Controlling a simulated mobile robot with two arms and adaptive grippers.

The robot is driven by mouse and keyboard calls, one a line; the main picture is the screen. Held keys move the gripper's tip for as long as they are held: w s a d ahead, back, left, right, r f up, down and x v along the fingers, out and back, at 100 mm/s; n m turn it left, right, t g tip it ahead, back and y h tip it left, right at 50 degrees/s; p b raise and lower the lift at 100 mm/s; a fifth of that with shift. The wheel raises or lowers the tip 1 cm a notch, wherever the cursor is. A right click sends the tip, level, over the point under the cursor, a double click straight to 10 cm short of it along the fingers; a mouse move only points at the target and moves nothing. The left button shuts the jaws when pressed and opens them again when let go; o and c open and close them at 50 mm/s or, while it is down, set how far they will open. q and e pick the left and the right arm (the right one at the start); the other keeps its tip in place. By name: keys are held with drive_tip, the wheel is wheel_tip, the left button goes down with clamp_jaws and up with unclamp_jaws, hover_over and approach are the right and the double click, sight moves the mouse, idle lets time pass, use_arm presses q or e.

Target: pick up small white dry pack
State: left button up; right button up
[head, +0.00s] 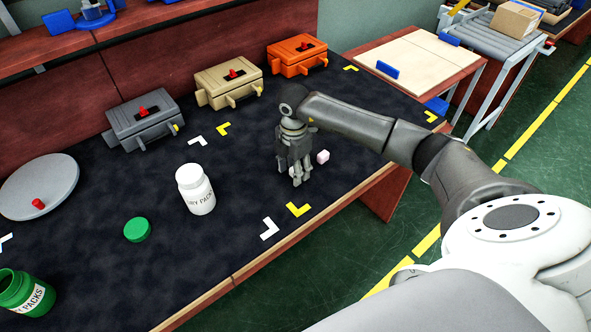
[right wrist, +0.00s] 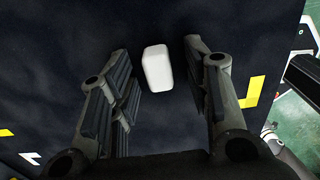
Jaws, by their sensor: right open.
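The small white dry pack (head: 323,156) lies on the dark table mat, just right of my right gripper (head: 298,176) in the head view. In the right wrist view the pack (right wrist: 157,68) sits between the two open fingers of the right gripper (right wrist: 160,85), toward their tips. The fingers do not touch it. The right gripper points down, low over the mat, and is empty. My left gripper is not in view.
A white bottle (head: 195,189) labelled as packs, a green lid (head: 137,230) and a green jar (head: 24,293) stand to the left. Grey (head: 143,122), tan (head: 229,83) and orange (head: 297,56) boxes line the back. The mat around the pack is clear.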

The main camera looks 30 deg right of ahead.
drive_tip(key=c, duration=0.8)
drive_tip(key=shift+c, duration=0.2)
drive_tip(key=shift+w+r, duration=0.1)
drive_tip(key=shift+r, duration=0.4)
wheel_tip(320, 180, up, 2)
drive_tip(key=shift+r+b, duration=0.2)
drive_tip(key=shift+b, duration=0.2)
drive_tip(key=s+a+r, duration=0.8)
drive_tip(key=s+r, duration=0.1)
drive_tip(key=s, duration=0.2)
drive_tip(key=shift+s+r+b, duration=0.35)
drive_tip(key=shift+b, duration=0.05)
